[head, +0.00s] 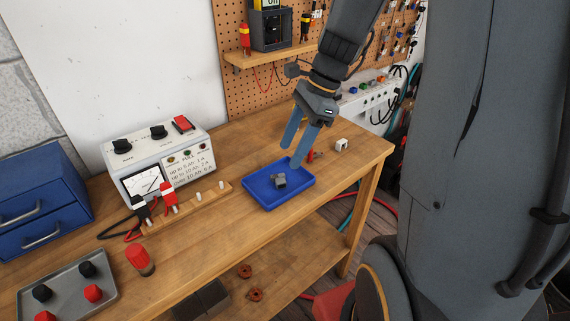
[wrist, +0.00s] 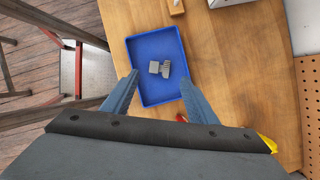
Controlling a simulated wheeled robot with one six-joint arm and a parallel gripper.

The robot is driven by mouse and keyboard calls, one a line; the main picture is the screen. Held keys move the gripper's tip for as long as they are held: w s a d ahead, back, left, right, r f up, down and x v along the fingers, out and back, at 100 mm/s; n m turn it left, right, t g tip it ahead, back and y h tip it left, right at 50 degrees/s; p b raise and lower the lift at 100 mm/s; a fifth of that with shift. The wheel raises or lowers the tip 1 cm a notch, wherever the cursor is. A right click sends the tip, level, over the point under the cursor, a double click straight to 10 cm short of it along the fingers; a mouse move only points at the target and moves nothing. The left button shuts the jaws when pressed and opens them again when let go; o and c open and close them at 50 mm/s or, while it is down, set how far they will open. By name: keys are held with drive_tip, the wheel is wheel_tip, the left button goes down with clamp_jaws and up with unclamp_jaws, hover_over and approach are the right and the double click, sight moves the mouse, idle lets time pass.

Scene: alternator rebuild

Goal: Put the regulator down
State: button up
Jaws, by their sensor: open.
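The regulator (head: 279,181) is a small grey block with a finned part. It lies on the floor of a shallow blue tray (head: 258,197) on the workbench. In the wrist view the regulator (wrist: 160,68) sits near the middle of the tray (wrist: 147,46), clear of the walls. My gripper (head: 292,150) has two blue fingers, spread apart, with nothing between them. It is above the tray's far right side in the head view. In the wrist view the fingertips (wrist: 158,80) stand on either side of the tray, with the regulator apart from both.
A white meter box (head: 158,158) and a wooden rail (head: 187,208) with pegs stand left of the tray. A small white block (head: 341,145) and a red-handled item (head: 316,155) lie to its right. A grey tray (head: 68,291) with red and black knobs is at front left.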

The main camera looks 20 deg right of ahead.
drive_tip(key=s+a+f+n+h, duration=0.1)
drive_tip(key=s+n, duration=0.2)
drive_tip(key=n, duration=0.3)
drive_tip(key=s+a+f+n+h, duration=0.1)
drive_tip(key=s+f+n+h, duration=0.1)
drive_tip(key=n, duration=0.4)
drive_tip(key=s+a+f+n+h, duration=0.1)
drive_tip(key=s+n, duration=0.3)
drive_tip(key=n, duration=0.1)
drive_tip(key=shift+s+a+f+n, duration=0.1)
drive_tip(key=shift+a+f+n, duration=0.1)
drive_tip(key=shift+n, duration=0.2)
drive_tip(key=shift+s+a+f+n+h, duration=0.1)
drive_tip(key=shift+s+n+h, duration=0.15)
drive_tip(key=shift+n, duration=0.45)
drive_tip(key=shift+w, duration=0.1)
